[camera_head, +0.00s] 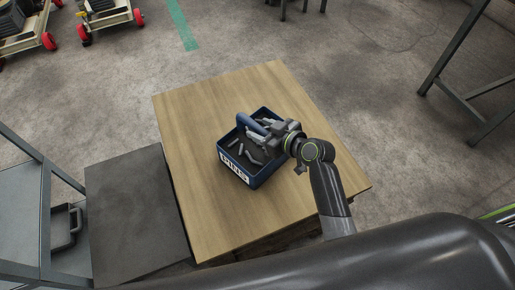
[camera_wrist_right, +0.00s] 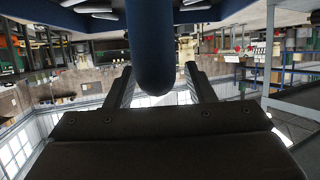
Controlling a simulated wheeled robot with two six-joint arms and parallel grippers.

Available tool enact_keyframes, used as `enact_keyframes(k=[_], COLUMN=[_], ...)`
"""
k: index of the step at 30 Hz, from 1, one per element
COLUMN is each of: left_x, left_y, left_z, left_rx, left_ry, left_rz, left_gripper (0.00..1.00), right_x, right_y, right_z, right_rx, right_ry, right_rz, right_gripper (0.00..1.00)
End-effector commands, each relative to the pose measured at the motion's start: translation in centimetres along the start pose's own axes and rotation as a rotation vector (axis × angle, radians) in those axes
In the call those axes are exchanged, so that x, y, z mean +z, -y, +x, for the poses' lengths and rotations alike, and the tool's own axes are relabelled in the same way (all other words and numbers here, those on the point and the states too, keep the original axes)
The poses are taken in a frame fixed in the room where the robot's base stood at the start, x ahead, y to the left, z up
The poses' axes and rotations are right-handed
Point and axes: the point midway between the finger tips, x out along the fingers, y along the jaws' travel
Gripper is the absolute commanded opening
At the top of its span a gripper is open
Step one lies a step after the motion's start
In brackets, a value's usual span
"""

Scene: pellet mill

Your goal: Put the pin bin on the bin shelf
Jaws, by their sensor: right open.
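The pin bin (camera_head: 234,175) is a dark blue open box with a white "PINS" label on its front and loose metal pins inside. It stands on a wooden table top, and its thick blue handle (camera_head: 247,123) arches over it. My right gripper (camera_head: 266,128) is at the handle above the bin's back part. In the right wrist view the handle (camera_wrist_right: 151,45) lies between the two fingers, which stand apart with gaps on both sides. My left gripper is not in view. I cannot tell for sure which structure is the bin shelf.
The wooden table top (camera_head: 205,215) is otherwise bare around the bin. A dark flat slab (camera_head: 135,215) lies to its left, and beyond it a grey metal frame (camera_head: 45,215) holds a dark item. Another metal frame (camera_head: 452,90) stands at right. Red-wheeled carts (camera_head: 108,18) are at the back left.

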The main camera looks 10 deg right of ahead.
Motion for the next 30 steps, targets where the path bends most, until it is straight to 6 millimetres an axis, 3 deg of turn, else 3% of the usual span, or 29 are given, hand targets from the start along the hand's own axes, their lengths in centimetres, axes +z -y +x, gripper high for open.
enact_keyframes(k=[3,15,30], left_x=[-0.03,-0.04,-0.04], left_y=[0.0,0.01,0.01], left_z=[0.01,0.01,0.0], left_rx=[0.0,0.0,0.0], left_ry=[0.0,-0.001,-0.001], left_rz=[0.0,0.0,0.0], left_gripper=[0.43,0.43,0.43], right_x=[-0.01,0.0,0.0], right_y=[0.0,-0.01,-0.01], right_z=[-0.02,-0.05,-0.06], right_rx=[0.0,0.0,0.0], right_ry=[0.0,0.0,0.0], right_rz=[0.0,0.0,0.0], right_gripper=[0.49,0.0,0.0])
